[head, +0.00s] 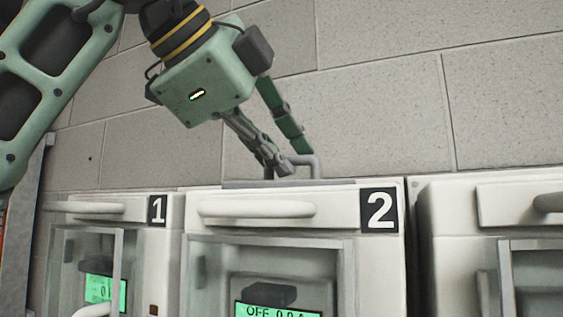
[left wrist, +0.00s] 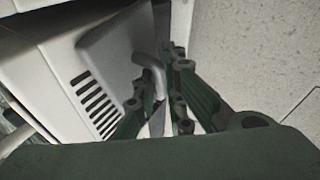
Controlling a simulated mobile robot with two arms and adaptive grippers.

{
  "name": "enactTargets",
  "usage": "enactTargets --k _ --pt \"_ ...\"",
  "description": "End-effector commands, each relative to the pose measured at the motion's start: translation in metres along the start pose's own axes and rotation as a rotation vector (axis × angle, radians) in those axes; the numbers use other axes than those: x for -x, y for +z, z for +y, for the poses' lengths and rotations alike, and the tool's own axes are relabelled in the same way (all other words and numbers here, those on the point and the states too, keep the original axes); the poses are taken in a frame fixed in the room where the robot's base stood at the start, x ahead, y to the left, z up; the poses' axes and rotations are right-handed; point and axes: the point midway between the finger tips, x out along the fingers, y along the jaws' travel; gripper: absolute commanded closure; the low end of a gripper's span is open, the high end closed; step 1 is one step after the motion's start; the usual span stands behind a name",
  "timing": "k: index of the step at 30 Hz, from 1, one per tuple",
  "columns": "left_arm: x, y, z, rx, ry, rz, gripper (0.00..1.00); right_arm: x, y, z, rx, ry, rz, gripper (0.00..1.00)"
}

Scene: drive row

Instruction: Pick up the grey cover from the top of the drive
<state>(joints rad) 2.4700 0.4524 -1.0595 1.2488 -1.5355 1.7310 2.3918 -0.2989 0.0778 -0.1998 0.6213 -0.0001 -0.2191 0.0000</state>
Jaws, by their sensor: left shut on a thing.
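The grey cover (head: 240,184) lies on top of the drive labelled 2 (head: 385,240), with only its thin edge and its grey bar handle (head: 316,165) showing in the head view. In the left wrist view the flat grey cover (left wrist: 110,42) and its bent handle (left wrist: 150,66) are seen from above. My left gripper (head: 285,163) reaches down from above and is shut on the cover's handle; its fingers close around the bar in the left wrist view (left wrist: 165,100). Part of the handle is hidden behind the fingers. My right gripper is not in view.
The drive labelled 1 (head: 130,210) stands to the left, and another white drive (head: 490,225) stands to the right. A block wall (head: 380,80) rises close behind the row. Drive 2 has a front handle (head: 256,209) and a green display (head: 278,309) reading OFF. Dark vent slots (left wrist: 90,98) lie beside the cover.

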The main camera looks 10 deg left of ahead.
Motion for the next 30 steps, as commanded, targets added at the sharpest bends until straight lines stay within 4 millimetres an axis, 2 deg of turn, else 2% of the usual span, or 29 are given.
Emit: enactTargets --k 8,21,30 --pt "0.009 -0.004 -0.014 0.001 0.001 -0.001 1.0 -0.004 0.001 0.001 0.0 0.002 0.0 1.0" --pt "0.04 -0.017 -0.064 0.002 -0.001 -0.001 1.0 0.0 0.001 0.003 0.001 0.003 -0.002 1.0" --pt "0.048 -0.021 -0.078 0.002 -0.001 0.0 1.0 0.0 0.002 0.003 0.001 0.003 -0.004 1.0"
